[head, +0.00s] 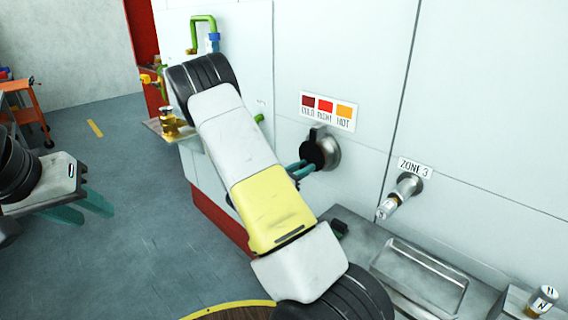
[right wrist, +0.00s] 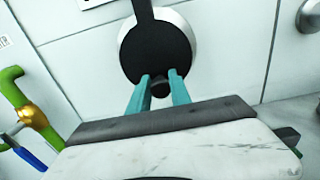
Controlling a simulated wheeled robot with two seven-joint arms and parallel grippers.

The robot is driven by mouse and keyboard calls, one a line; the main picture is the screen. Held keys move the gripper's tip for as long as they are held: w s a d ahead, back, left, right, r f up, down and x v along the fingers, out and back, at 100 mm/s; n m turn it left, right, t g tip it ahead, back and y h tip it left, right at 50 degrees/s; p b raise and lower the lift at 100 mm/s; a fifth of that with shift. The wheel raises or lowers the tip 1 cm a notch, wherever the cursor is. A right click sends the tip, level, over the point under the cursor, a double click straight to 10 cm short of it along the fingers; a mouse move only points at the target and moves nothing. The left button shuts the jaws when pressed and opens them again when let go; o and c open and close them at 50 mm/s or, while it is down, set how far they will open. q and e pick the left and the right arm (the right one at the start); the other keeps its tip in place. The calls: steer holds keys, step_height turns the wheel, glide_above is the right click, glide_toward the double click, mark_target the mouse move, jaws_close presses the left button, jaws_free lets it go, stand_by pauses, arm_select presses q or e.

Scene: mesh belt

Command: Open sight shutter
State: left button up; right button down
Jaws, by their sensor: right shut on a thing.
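The sight shutter is a black disc (head: 318,152) with an upward tab, over a round metal port (head: 333,151) on the pale wall. In the right wrist view the shutter (right wrist: 156,50) covers the middle of the port, leaving a metal rim (right wrist: 190,28) visible at the right. My right gripper (head: 303,169) reaches the shutter's lower edge; my own arm partly hides it. In the right wrist view the teal fingers (right wrist: 160,82) are shut on the small dark knob (right wrist: 160,89) at the shutter's bottom. My left gripper (head: 84,207) is open and empty at far left, away from the wall.
A sign with three colour patches (head: 328,110) is above the port. A metal fitting (head: 400,196) sticks out below the ZONE 3 label (head: 415,168). A metal tray (head: 420,278) and a small canister (head: 541,300) are at lower right. Green pipework (right wrist: 28,108) stands left.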

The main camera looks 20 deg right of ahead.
stand_by(0.4)
steer(key=w+a+r+m, duration=0.3)
steer(key=w+m, duration=0.4)
steer(key=m, duration=0.2)
step_height(320, 180, up, 11)
steer(key=w+a+m, duration=0.1)
steer(key=w+m, duration=0.1)
steer(key=m, duration=1)
steer(key=shift+w+r+m, duration=0.2)
steer(key=shift+w+m, duration=0.1)
steer(key=c, duration=1.2)
jaws_free()
steer(key=shift+s+a, duration=0.1)
